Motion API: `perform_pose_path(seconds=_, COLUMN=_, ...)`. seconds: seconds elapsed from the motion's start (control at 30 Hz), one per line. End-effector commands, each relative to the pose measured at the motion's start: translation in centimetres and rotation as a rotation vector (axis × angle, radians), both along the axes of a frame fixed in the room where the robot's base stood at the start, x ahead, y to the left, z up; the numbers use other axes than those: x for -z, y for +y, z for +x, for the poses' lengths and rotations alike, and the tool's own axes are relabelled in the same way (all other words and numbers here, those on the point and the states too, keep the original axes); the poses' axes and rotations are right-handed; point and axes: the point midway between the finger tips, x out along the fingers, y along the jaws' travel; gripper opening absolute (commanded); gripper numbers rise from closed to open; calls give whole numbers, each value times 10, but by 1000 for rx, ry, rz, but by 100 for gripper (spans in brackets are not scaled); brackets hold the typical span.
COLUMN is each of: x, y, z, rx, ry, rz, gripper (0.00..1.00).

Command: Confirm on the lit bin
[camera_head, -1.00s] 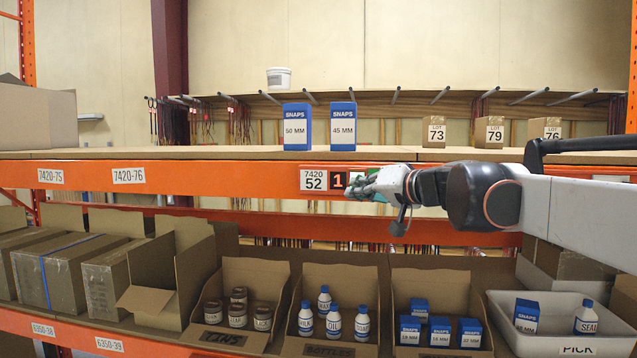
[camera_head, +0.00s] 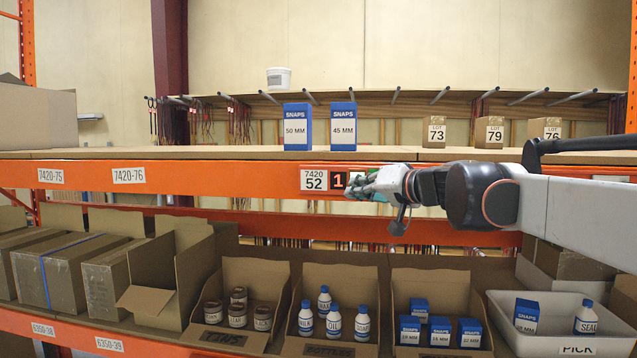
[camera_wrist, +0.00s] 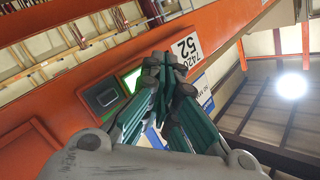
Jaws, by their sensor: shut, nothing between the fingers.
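The label 7420 52 (camera_head: 314,180) is on the orange beam, with a red display reading 1 (camera_head: 338,181) at its right. Right of that is a green-lit part (camera_head: 362,176), mostly hidden behind my gripper (camera_head: 351,190). In the wrist view the green light (camera_wrist: 132,79) glows beside my gripper's fingertips (camera_wrist: 164,62), next to a dark framed unit with a grey face (camera_wrist: 104,97). My gripper is shut and empty, its fingers close to the beam. I cannot tell whether they touch the lit part.
Blue SNAPS boxes (camera_head: 298,127) and small LOT cartons (camera_head: 490,132) stand on the shelf above. Below are open cartons of jars (camera_head: 238,308), bottles (camera_head: 333,322) and blue boxes (camera_head: 439,330). A white PICK tote (camera_head: 575,346) sits at lower right.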

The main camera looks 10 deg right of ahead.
Motion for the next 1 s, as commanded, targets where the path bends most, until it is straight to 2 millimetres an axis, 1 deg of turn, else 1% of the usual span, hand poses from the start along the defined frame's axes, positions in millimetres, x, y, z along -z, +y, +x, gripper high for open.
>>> perform_pose_path(seconds=0.13, x=0, y=-1, z=5, rx=0, ry=0, rz=0, gripper=0)
perform_pose_path(seconds=1.0, x=0, y=-3, z=10, rx=0, ry=0, rz=0, gripper=0)
